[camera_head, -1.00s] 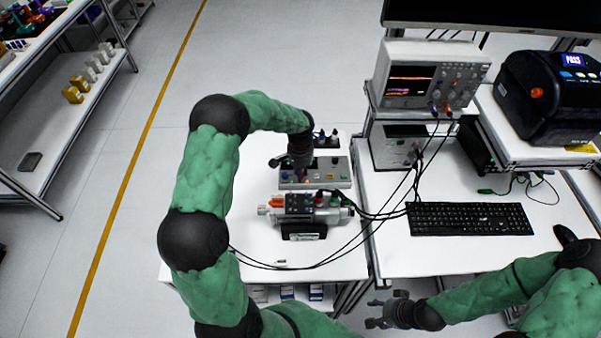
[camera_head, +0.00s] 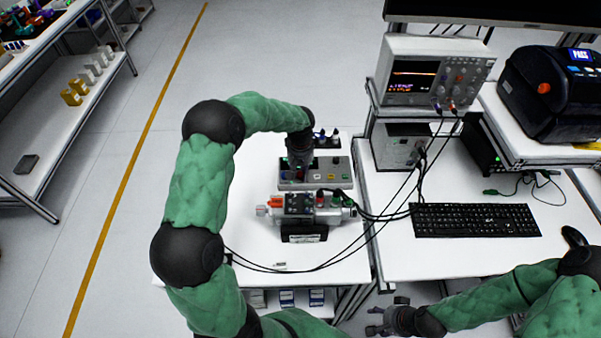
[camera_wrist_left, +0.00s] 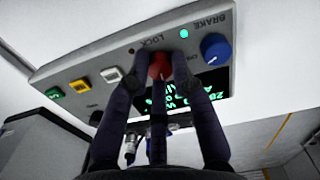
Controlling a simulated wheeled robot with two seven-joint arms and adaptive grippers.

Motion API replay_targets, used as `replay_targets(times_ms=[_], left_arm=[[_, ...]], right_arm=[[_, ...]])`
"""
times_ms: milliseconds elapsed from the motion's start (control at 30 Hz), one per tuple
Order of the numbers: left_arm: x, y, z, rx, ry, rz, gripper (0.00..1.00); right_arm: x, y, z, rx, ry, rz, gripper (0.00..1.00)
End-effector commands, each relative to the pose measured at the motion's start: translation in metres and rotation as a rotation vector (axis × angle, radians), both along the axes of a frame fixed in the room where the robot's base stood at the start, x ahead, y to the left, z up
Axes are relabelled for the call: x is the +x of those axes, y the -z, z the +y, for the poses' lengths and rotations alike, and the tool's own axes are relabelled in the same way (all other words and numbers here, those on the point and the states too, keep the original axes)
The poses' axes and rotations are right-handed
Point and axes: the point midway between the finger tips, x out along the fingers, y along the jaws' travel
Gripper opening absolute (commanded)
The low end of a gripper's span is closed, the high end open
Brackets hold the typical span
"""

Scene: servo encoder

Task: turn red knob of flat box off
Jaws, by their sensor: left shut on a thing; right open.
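The flat box (camera_head: 340,172) is a grey control box on the white table, behind the servo unit. In the left wrist view its panel (camera_wrist_left: 100,62) shows a red knob (camera_wrist_left: 160,68) beside the LOCK label, a blue knob (camera_wrist_left: 215,48) by BRAKE, a lit green lamp and a display with green text. My left gripper (camera_wrist_left: 158,66) is shut on the red knob, its fingers around it; it also shows in the head view (camera_head: 299,172), hiding the knob there. My right gripper (camera_head: 388,318) is open and empty, low beside the table's front.
A servo unit with cables (camera_head: 310,207) lies just in front of the box. An oscilloscope (camera_head: 435,75), a keyboard (camera_head: 474,220) and a black printer (camera_head: 553,95) stand to the right. Yellow, green and white buttons (camera_wrist_left: 80,86) sit on the panel near the gripper.

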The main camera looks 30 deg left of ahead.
Motion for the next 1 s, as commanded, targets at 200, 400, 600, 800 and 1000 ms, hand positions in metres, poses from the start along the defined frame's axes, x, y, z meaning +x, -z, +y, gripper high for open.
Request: replay_targets(times_ms=[200, 400, 600, 800, 1000], left_arm=[[-0.0009, 0.0008, -0.0007, -0.001, -0.054, 0.003, 0.00], [-0.0010, 0.0007, -0.0007, -0.001, -0.069, 0.003, 0.00], [-0.0010, 0.0007, -0.0008, -0.001, -0.068, 0.003, 0.00], [-0.0009, 0.0007, -0.0008, -0.001, -0.068, 0.003, 0.48], [-0.0005, 0.0004, -0.0004, 0.000, -0.068, 0.002, 0.48]], right_arm=[[0.0000, 0.0024, 0.0000, 0.000, 0.000, 0.000, 0.54], [0.0000, 0.0027, 0.0000, 0.000, 0.000, 0.000, 0.54], [0.0000, 0.0026, 0.0000, 0.000, 0.000, 0.000, 0.54], [0.0000, 0.0026, 0.0000, 0.000, 0.000, 0.000, 0.54], [0.0000, 0.0026, 0.0000, 0.000, 0.000, 0.000, 0.54]])
